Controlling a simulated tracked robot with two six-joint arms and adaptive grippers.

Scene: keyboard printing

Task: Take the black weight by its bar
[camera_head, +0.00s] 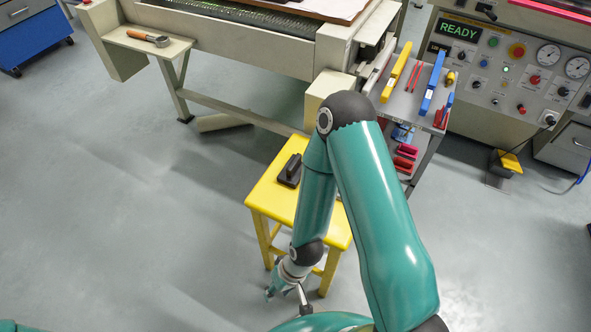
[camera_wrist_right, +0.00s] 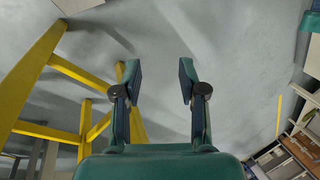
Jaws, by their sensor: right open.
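The black weight (camera_head: 290,170) sits on the yellow stool (camera_head: 262,192) in the head view, with its bar on top. Part of the stool top is hidden behind my right arm. My right gripper (camera_head: 283,290) is low in front of the stool, below its top and apart from the weight. In the right wrist view my right gripper (camera_wrist_right: 158,82) is open and empty, with floor between its fingers. The stool's yellow legs (camera_wrist_right: 35,85) show at the left of that view; the weight does not show there. My left gripper is not in view.
A grey tool cart (camera_head: 410,105) with yellow, blue and red tools stands right of the stool. A large cream machine (camera_head: 235,35) is behind it. A control panel (camera_head: 510,75) reading READY is at the upper right. Floor at left is clear.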

